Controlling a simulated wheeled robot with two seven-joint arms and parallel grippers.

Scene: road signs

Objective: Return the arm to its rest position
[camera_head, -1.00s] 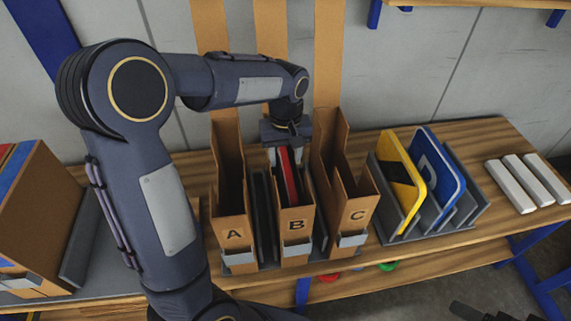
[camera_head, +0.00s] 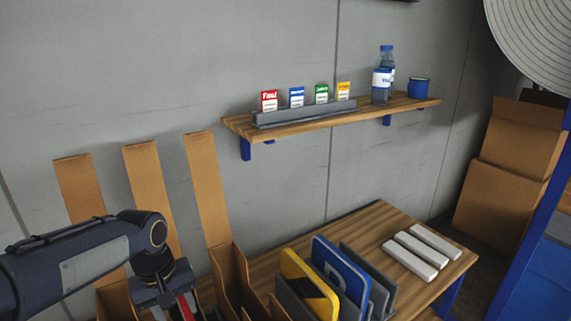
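My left arm comes in from the left edge, and its gripper (camera_head: 174,307) points down over the cardboard holders at the bottom left. A red sign (camera_head: 187,306) shows at the fingers, low in the picture. The fingertips and most of the sign are cut off or hidden, so I cannot tell whether the fingers grip it. My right arm and gripper are not in view.
A tall-backed cardboard holder (camera_head: 207,190) stands right of the gripper. A rack holds a yellow sign (camera_head: 305,285) and a blue sign (camera_head: 340,275). White bars (camera_head: 410,258) lie farther right. A wall shelf (camera_head: 300,126) carries cards, a bottle (camera_head: 382,78) and a blue mug (camera_head: 418,88).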

